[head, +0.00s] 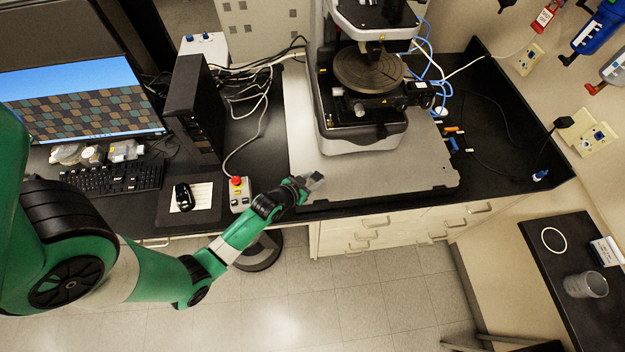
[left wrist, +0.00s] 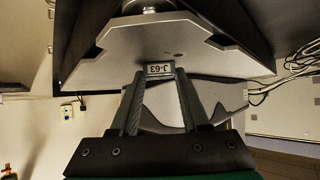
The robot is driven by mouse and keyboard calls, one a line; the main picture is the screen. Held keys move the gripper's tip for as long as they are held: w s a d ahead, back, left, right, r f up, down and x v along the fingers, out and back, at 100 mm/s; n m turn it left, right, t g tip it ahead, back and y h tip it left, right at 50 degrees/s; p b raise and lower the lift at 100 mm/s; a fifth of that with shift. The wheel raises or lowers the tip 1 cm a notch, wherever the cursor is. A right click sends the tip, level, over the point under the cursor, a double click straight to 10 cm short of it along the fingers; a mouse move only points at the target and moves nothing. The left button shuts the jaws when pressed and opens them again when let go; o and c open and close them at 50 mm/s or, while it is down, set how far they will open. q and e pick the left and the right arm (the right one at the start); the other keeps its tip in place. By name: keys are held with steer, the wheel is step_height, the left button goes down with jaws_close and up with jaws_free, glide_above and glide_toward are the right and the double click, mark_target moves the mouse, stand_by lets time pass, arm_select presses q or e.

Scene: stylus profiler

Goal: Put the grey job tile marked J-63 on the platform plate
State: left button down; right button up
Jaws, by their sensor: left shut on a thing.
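The grey job tile marked J-63 (left wrist: 158,69) is between the fingertips of my left gripper (left wrist: 158,78); its label reads upside down in the left wrist view. In the head view the tile (head: 314,181) is a small grey piece at the tip of my left gripper (head: 302,185), above the front edge of the bench. The round, grooved platform plate (head: 360,72) sits on the profiler, behind and to the right of the gripper, well apart from the tile. Nothing lies on the part of it I can see. My right gripper is not in view.
The profiler (head: 362,137) stands on a large grey base slab (head: 300,110), whose front is clear. A control box with a red button (head: 239,195) is left of my gripper. Small orange and blue items (head: 453,140) lie right of the slab. Cables run behind.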

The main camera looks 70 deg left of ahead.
arm_select(q)
steer(key=shift+r, duration=0.1)
steer(key=shift+f, duration=0.2)
steer(key=shift+c, duration=1.9)
jaws_free()
steer(key=shift+s+r, duration=0.15)
steer(key=shift+r, duration=0.25)
steer(key=p+v, duration=0.2)
steer(key=v, duration=0.9)
steer(key=shift+s, duration=0.25)
steer(key=shift+d+r, duration=0.1)
steer(key=shift+r, duration=0.05)
